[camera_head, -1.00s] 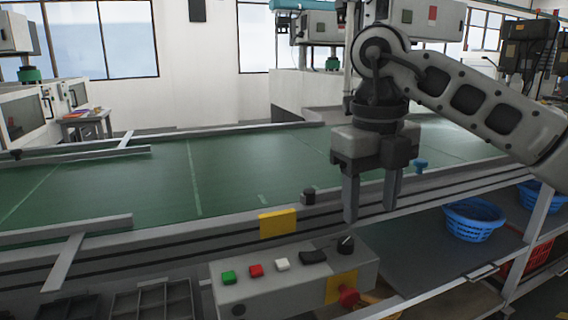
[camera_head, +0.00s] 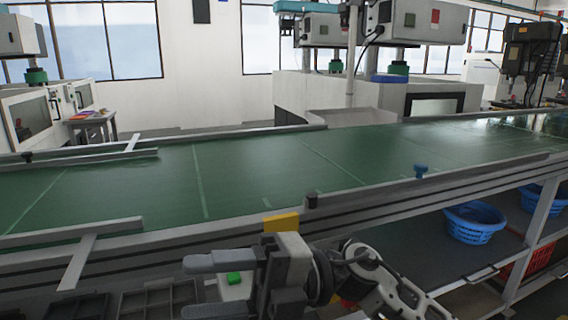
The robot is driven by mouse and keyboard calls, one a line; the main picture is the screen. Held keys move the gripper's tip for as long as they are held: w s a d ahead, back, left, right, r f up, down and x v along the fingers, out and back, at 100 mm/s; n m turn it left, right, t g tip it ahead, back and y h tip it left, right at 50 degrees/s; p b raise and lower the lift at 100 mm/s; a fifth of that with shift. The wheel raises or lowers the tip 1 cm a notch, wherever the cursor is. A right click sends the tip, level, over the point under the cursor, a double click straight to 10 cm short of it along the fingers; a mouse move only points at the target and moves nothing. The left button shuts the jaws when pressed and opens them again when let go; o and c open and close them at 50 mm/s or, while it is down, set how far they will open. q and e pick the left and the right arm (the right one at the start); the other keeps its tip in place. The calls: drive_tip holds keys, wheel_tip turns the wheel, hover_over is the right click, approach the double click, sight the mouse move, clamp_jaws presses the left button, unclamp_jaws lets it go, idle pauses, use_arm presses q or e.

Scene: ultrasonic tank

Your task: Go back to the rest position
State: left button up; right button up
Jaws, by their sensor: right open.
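My right gripper (camera_head: 200,287) is low in the picture, in front of the conveyor's near edge, with its arm coming in from the lower right. Its two fingers point left, one above the other, apart and with nothing between them. It covers most of the control box; the green button (camera_head: 234,278) shows between the fingers. My left gripper is not in view.
The green conveyor belt (camera_head: 250,175) runs across the view and is bare. A yellow plate (camera_head: 281,222) is on its near rail. Blue baskets (camera_head: 473,222) stand on the shelf at right. Dark trays (camera_head: 160,300) lie at lower left.

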drive_tip(key=w+d+f+m+t+h, duration=0.2)
drive_tip(key=w+d+f+m+t, duration=0.15)
drive_tip(key=m+t, duration=0.55)
drive_tip(key=w+d+f+m+t+h+p, duration=0.1)
drive_tip(key=w+d+f+m+t+h, duration=0.25)
drive_tip(key=m+t, duration=0.6)
drive_tip(key=w+d+f+m+t+h, duration=0.15)
drive_tip(key=d+f+m+t, duration=0.45)
drive_tip(key=m, duration=0.6)
use_arm(q)
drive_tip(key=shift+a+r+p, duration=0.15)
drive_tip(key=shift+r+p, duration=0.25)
drive_tip(key=shift+p, duration=0.15)
use_arm(e)
drive_tip(key=s+d+f+m+g+h, duration=0.3)
drive_tip(key=s+d+f+m+h, duration=0.1)
drive_tip(key=s+f, duration=0.3)
drive_tip(key=s+d+f+m+g+h, duration=0.3)
drive_tip(key=s+f, duration=0.4)
drive_tip(key=f, duration=0.4)
drive_tip(key=shift+d+m+g+h, duration=0.35)
drive_tip(key=shift+d+h, duration=0.25)
drive_tip(key=shift+d, duration=0.25)
